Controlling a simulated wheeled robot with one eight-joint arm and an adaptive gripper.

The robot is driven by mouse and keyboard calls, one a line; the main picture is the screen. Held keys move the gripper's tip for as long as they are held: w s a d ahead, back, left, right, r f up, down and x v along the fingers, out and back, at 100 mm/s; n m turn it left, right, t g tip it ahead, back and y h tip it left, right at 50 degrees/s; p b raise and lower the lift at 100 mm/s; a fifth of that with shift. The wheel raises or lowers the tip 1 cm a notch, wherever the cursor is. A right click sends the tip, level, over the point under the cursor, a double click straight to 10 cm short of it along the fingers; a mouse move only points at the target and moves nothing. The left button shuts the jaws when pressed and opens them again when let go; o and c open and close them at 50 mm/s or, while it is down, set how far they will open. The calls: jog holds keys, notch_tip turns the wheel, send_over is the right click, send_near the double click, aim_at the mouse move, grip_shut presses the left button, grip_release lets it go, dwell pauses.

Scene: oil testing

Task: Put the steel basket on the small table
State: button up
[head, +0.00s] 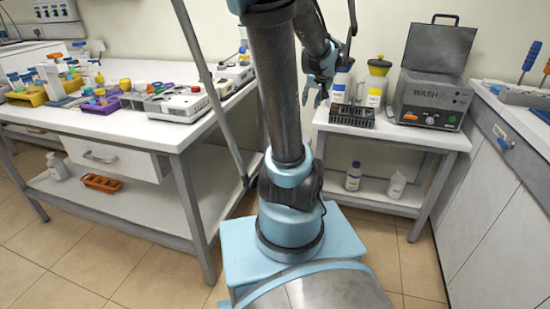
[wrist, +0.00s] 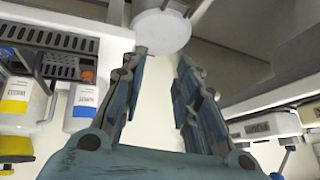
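The small table (head: 388,134) stands at the right, with a white top and a lower shelf. No steel basket shows clearly. A dark slotted rack or tray (head: 352,117) sits at the table's front left; I cannot tell whether it is the basket. A dark slotted grid (wrist: 62,67) shows at the upper left in the wrist view. The grey washer (head: 432,98) stands on the table with its lid up; its inside is hidden. My gripper (head: 314,92) is at the table's left side, left of the bottles. In the wrist view its fingers (wrist: 163,75) are apart with nothing between them.
A white bottle (head: 341,86) and a yellow-capped bottle (head: 376,84) stand behind the rack. More bottles (head: 354,176) stand on the lower shelf. A long workbench (head: 130,122) with racks and devices is at the left. A grey cabinet (head: 500,190) borders the right.

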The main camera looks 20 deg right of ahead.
jog(key=s+a+f+n+g+y, duration=0.1)
jog(key=s+a+f, duration=0.1)
jog(key=s+a, duration=0.45)
jog(key=s+a+f+n+g, duration=0.2)
jog(key=s+a+f, duration=0.15)
jog(key=a, duration=0.55)
jog(key=s+a+f, duration=0.2)
jog(key=s, duration=0.3)
jog(key=s+a+f+n+g, duration=0.1)
jog(key=s+a+f, duration=0.1)
jog(key=s, duration=0.4)
jog(key=shift+s+a+f+n+g+h, duration=0.3)
jog(key=shift+a+f, duration=0.1)
jog(key=shift+a, duration=0.05)
jog(key=shift+w, duration=0.1)
jog(key=shift+w+f, duration=0.2)
jog(key=shift+w, duration=0.15)
jog(key=shift+d, duration=0.15)
